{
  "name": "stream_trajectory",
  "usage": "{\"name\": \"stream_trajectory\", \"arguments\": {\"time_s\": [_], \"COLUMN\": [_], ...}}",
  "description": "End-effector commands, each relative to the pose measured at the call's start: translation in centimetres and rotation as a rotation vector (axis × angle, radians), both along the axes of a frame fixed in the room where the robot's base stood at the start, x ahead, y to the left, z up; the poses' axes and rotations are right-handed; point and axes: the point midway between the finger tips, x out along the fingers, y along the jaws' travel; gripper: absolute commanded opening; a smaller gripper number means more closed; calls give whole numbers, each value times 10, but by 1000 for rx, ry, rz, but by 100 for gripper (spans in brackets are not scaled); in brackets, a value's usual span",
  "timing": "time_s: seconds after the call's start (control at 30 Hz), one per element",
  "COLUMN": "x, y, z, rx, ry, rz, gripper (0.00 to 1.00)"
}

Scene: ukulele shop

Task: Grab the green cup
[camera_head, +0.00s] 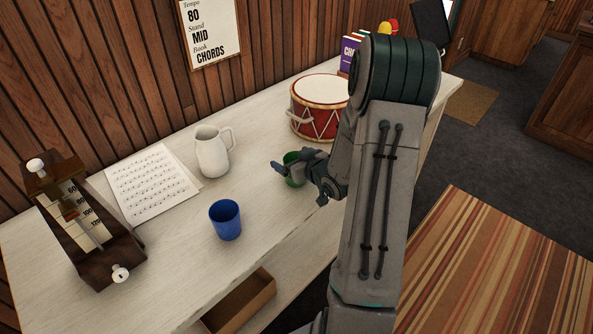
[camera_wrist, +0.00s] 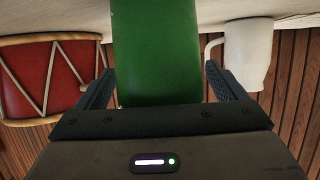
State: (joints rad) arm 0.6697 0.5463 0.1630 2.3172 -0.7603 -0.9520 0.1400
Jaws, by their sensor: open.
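The green cup (camera_head: 291,174) stands on the pale tabletop, mostly hidden behind my gripper in the head view. In the wrist view the green cup (camera_wrist: 156,55) fills the upper middle, upside down in the picture. My gripper (camera_head: 299,182) is open at the cup. In the wrist view the two fingers of my gripper (camera_wrist: 157,88) show one on each side of the cup, with a gap between each finger and the cup's wall. I cannot tell how far between the fingertips the cup reaches.
A blue cup (camera_head: 225,220) stands front left and a white pitcher (camera_head: 212,152) farther back. A red drum (camera_head: 315,121) stands behind the green cup. Sheet music (camera_head: 150,183) and a metronome (camera_head: 90,220) are at left. An open drawer (camera_head: 240,305) sits below the table edge.

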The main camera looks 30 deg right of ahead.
Motion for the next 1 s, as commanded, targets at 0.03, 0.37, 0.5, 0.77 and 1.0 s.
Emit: {"name": "stream_trajectory", "arguments": {"time_s": [0.03,0.37,0.5,0.77,1.0], "x": [3,4,4,4,4], "y": [1,1,1,1,1], "z": [-1,-2,-2,-1,4], "rx": [0,0,0,0,-1], "ry": [0,0,0,0,-1], "rz": [1,0,0,0,0], "gripper": [91,68,41,41,41]}}
